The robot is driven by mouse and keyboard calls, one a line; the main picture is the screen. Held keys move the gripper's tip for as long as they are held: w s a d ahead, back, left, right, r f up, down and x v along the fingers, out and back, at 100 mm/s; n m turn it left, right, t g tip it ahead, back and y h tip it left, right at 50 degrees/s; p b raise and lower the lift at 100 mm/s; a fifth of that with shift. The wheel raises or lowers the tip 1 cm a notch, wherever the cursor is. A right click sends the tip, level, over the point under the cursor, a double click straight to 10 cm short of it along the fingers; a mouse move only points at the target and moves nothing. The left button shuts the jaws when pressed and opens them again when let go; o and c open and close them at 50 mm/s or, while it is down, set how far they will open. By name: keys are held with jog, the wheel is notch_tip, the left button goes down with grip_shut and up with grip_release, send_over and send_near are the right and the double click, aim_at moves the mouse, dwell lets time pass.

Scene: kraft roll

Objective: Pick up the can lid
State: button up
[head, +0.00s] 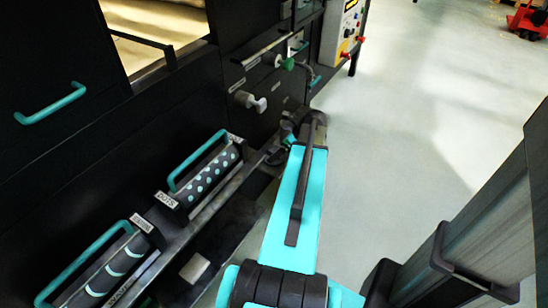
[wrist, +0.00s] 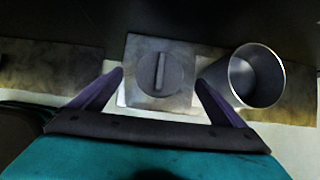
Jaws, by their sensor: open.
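The can lid appears to be the round grey disc with a raised bar handle (wrist: 160,73) in the wrist view. It lies on a square grey plate (wrist: 135,48). My gripper (wrist: 159,80) is open, one purple finger on each side of the disc in the picture. Nothing is held between the fingers. I cannot tell how far the fingertips are above the disc. An open grey can (wrist: 235,91) is just right of the plate, close to the right finger. In the head view my arm hides the gripper, and I cannot make out the lid.
A dark machine (head: 60,150) fills the left of the head view. It has teal handles, a dotted roller (head: 214,175), a striped roller (head: 110,270) and a grey knob (head: 250,101). A control panel (head: 341,32) stands at the back.

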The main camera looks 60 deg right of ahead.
jog(key=shift+w+f, duration=0.15)
jog(key=shift+w+b+x, duration=0.2)
jog(key=shift+b+x, duration=0.25)
jog(key=shift+x, duration=2.1)
jog(key=shift+c, duration=0.4)
jog(key=c, duration=1)
